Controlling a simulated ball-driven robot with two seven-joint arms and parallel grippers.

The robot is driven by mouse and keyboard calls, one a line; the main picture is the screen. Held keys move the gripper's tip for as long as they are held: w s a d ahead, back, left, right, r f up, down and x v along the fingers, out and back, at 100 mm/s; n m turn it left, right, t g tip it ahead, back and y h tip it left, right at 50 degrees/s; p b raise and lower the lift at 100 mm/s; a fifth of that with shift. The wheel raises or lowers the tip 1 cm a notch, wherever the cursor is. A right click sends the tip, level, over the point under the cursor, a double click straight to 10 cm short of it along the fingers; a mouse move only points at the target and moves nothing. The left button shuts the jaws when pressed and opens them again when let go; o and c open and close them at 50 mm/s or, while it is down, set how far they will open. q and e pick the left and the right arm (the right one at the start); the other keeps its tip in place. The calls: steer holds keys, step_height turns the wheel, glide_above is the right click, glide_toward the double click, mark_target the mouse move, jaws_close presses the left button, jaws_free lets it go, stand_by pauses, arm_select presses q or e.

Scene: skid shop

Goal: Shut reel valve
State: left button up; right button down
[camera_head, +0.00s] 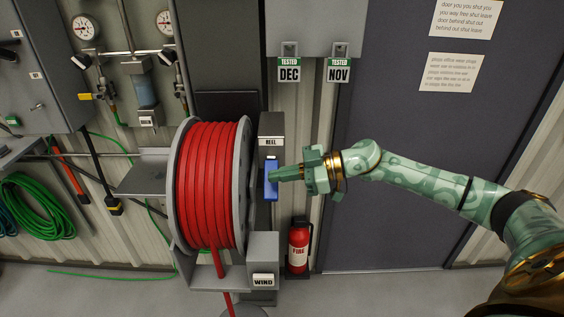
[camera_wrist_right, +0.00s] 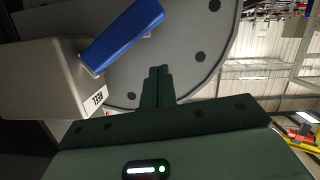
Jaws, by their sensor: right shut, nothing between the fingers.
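The reel valve's blue lever (camera_head: 271,187) shows on the grey box labelled REEL (camera_head: 270,125), beside the hose reel. In the right wrist view the blue lever (camera_wrist_right: 122,36) slants up and to the right from the REEL box (camera_wrist_right: 40,82). My right gripper (camera_head: 275,175) is shut and empty, its tips overlapping the lever in the head view. In the right wrist view the shut fingers (camera_wrist_right: 158,74) stand to the lever's right with a gap visible in the picture. My left gripper is not in view.
The red hose reel (camera_head: 210,185) stands directly left of the valve. Below are a box labelled WIND (camera_head: 263,255) and a fire extinguisher (camera_head: 299,248). DEC and NOV tags (camera_head: 289,72) hang above. A dark door (camera_head: 400,230) lies behind my right arm.

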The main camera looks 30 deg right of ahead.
steer(key=shift+s+f+n+t+b, duration=0.15)
steer(key=shift+f+n+t+b, duration=0.35)
steer(key=shift+f+n, duration=1.3)
steer(key=shift+f+m, duration=0.3)
steer(key=shift+f, duration=0.05)
